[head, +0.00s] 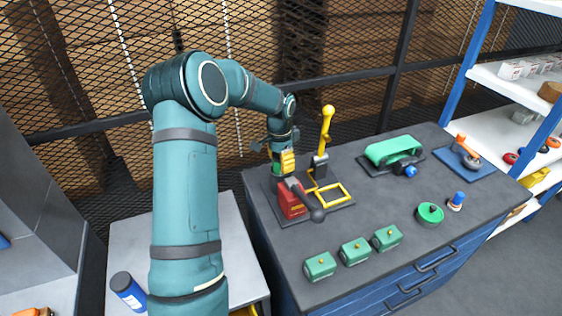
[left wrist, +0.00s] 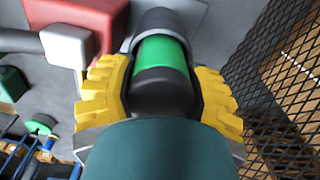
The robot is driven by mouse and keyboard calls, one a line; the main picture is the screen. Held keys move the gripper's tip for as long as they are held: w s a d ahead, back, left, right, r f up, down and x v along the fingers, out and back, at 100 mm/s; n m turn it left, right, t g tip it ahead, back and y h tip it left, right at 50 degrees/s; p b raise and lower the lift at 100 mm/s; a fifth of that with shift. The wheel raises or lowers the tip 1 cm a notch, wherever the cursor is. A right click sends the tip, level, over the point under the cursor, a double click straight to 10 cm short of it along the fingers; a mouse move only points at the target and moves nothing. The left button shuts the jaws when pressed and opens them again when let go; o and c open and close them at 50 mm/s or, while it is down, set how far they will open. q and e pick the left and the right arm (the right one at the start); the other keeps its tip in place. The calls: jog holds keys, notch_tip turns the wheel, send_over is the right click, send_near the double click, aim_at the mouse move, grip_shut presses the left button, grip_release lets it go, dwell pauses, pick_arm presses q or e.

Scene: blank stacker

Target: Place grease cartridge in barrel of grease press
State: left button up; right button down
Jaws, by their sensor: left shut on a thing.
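My left gripper (head: 282,163) is at the back left of the dark workbench, pointing down beside the grease press (head: 292,201). In the left wrist view its yellow fingers (left wrist: 160,90) are shut on a black cylinder with a green band, the grease cartridge (left wrist: 162,62). A grey ring, seemingly the barrel rim (left wrist: 160,30), shows just beyond the green band, with a dark part past it. I cannot tell how deep the cartridge sits in the barrel. The red press body (left wrist: 85,22) is beside it. My right gripper is not in view.
A yellow upright lever (head: 327,125) and a ball-ended dark handle (head: 316,214) stand close to the gripper. Several green blocks (head: 354,250) line the bench front. A green machine (head: 392,149) stands further right. A mesh fence (head: 350,40) runs behind the bench.

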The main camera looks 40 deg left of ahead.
pick_arm(q)
jog(key=shift+r, duration=0.1)
jog(key=shift+f, duration=0.2)
jog(key=o, duration=1.3)
jog(key=shift+r, duration=0.1)
jog(key=r+p, duration=0.1)
jog(key=r, duration=1.1)
jog(key=shift+s+r, duration=0.15)
jog(key=shift+s, duration=0.05)
